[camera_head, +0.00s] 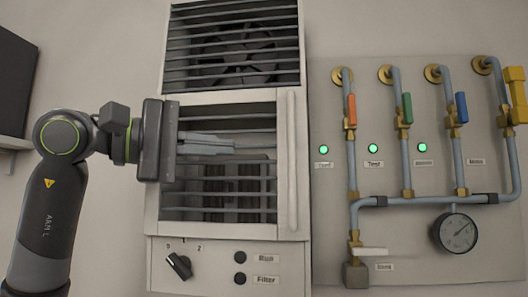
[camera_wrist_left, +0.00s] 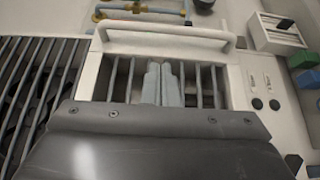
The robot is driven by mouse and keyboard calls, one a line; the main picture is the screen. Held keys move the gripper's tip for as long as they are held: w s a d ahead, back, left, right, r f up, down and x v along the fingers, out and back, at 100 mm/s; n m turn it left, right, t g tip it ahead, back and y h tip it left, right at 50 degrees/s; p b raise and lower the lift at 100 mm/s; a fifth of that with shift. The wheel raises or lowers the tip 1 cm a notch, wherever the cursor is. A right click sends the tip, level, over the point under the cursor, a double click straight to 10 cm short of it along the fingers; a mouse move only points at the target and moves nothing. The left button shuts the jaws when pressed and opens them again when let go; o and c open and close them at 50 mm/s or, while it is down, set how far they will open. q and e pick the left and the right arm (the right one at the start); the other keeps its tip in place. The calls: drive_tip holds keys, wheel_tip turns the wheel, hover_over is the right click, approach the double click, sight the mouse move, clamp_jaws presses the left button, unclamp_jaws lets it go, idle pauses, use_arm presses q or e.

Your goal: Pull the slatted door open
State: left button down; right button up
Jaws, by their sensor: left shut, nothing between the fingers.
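The slatted door (camera_head: 151,205) is a white frame with grey horizontal slats on the front of the compressor cabinet, and it looks closed. Its white vertical bar handle (camera_head: 291,160) runs along the door's right side; in the left wrist view the handle (camera_wrist_left: 165,42) lies across the top. My left gripper (camera_head: 232,146) is in front of the slats, left of the handle and apart from it. Its two fingers (camera_wrist_left: 163,84) are together with nothing between them. Whether they touch the slats I cannot tell. My right gripper is in neither view.
A fan grille (camera_head: 235,45) sits above the door. A rotary knob (camera_head: 179,265) and two black buttons are below it. At right, a panel carries blue-grey pipes, coloured valves (camera_head: 350,110), green lamps and a pressure gauge (camera_head: 455,232). A dark box (camera_head: 15,85) is at far left.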

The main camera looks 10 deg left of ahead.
sight(268, 148)
use_arm(q)
drive_tip(key=p+x, duration=0.4)
drive_tip(key=x, duration=0.4)
drive_tip(key=shift+d+r, duration=0.15)
drive_tip(key=shift+d, duration=0.1)
drive_tip(key=shift+w+d+p, duration=0.35)
drive_tip(key=shift+d+p, duration=0.1)
drive_tip(key=shift+d, duration=0.15)
drive_tip(key=shift+s, duration=0.1)
